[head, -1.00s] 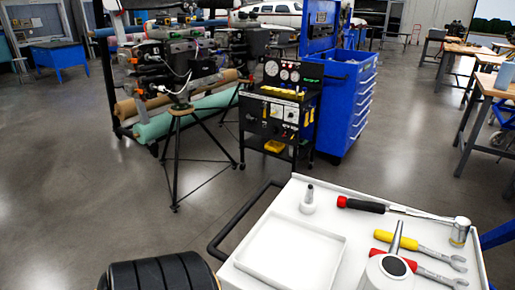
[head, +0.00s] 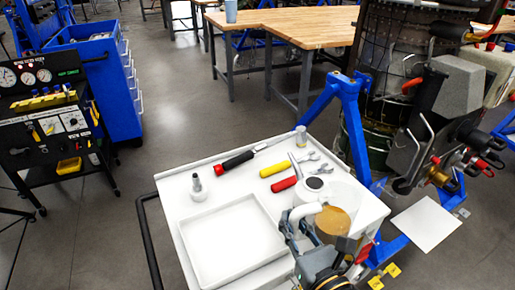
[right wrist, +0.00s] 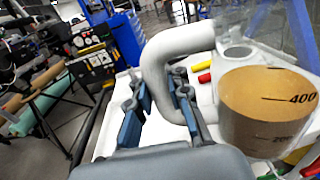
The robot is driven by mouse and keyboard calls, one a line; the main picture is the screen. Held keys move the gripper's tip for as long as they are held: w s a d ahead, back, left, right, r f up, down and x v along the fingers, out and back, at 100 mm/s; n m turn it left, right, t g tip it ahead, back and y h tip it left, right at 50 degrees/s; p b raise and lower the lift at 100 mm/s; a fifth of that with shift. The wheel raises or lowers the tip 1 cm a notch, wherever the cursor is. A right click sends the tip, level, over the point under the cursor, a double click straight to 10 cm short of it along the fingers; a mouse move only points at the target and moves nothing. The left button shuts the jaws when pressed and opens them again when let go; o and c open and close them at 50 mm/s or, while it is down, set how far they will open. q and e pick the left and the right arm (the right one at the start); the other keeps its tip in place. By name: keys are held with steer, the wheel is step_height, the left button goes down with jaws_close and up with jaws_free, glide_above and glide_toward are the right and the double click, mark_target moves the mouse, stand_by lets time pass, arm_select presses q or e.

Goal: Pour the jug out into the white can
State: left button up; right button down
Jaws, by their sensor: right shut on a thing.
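The jug (head: 336,221) is clear with an amber-brown filling and stands near the cart's right front corner, about upright. In the right wrist view the jug (right wrist: 268,105) shows a 400 mark and a thick pale handle. My right gripper (head: 298,224) is shut on that handle, its fingers (right wrist: 162,98) on either side of it. I cannot tell whether the jug touches the cart top. The white can (head: 313,190), with a dark round opening and a grey spout, is just behind the jug and partly hidden by it; its top (right wrist: 237,52) shows in the wrist view. My left gripper is not in view.
A blue stand (head: 352,115) is close behind right.

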arm_select(q)
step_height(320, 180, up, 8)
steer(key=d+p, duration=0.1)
steer(key=p, duration=0.6)
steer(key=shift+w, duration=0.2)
arm_select(e)
steer(key=w+a+r+m+g+y, duration=0.1)
steer(key=w+a+r+y, duration=0.4)
steer(key=r, duration=0.6)
steer(key=shift+w+a+r+m+g, duration=0.2)
steer(key=shift+w+a+m+g, duration=0.25)
steer(key=shift+w, duration=0.95)
